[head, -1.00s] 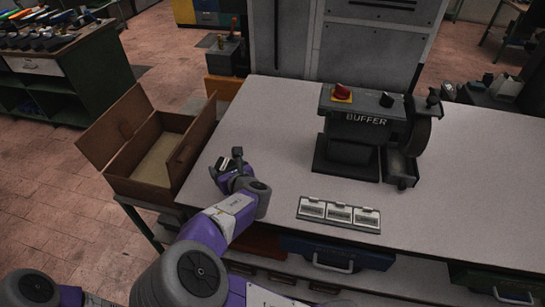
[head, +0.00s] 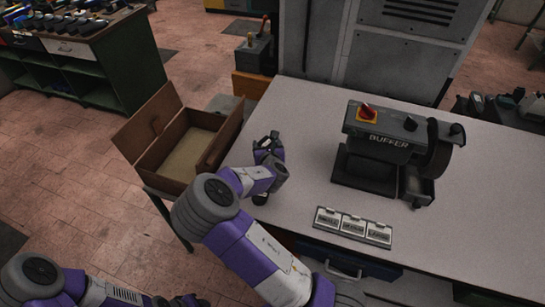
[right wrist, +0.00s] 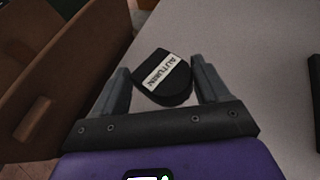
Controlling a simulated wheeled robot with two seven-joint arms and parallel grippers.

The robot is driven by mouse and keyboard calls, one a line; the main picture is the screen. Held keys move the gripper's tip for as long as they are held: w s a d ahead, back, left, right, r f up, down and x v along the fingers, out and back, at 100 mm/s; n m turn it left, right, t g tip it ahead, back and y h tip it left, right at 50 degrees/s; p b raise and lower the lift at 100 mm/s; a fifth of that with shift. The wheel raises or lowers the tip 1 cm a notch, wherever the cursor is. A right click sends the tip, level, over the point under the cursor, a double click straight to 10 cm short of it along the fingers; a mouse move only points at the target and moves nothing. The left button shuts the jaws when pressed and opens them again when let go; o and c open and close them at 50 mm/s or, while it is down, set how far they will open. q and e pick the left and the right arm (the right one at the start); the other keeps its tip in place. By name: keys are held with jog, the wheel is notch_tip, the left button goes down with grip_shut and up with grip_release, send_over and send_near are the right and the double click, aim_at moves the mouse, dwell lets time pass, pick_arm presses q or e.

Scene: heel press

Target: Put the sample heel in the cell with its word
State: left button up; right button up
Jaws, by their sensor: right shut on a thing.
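The sample heel (right wrist: 163,77) is a black, rounded piece with a white label reading AUTUMN. In the right wrist view it sits between the two grey fingers of my right gripper (right wrist: 163,88), which is shut on it. In the head view my right gripper (head: 268,146) is over the left part of the bench, beside the wooden box; the heel is hard to make out there. Three labelled cells stand in a row near the bench's front edge: left cell (head: 327,218), middle cell (head: 353,227), right cell (head: 379,233). Their words are too small to read. My left gripper is not visible.
An open wooden box (head: 150,140) stands at the bench's left end, close to my right gripper. A dark buffer machine (head: 378,149) stands behind the cells. The bench top (head: 300,165) between gripper, buffer and cells is clear. A grey cabinet (head: 340,60) stands behind.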

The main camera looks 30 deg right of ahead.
jog(key=shift+d+f+m, duration=0.3)
jog(key=shift+d+f, duration=0.4)
jog(key=shift+d, duration=0.25)
notch_tip(320, 180, down, 5)
jog(key=shift+r, duration=0.2)
jog(key=shift+f, duration=2.25)
jog(key=shift+f, duration=0.1)
jog(key=o, duration=0.6)
jog(key=shift+f+b, duration=0.1)
jog(key=shift+b, duration=0.2)
jog(key=o, duration=0.5)
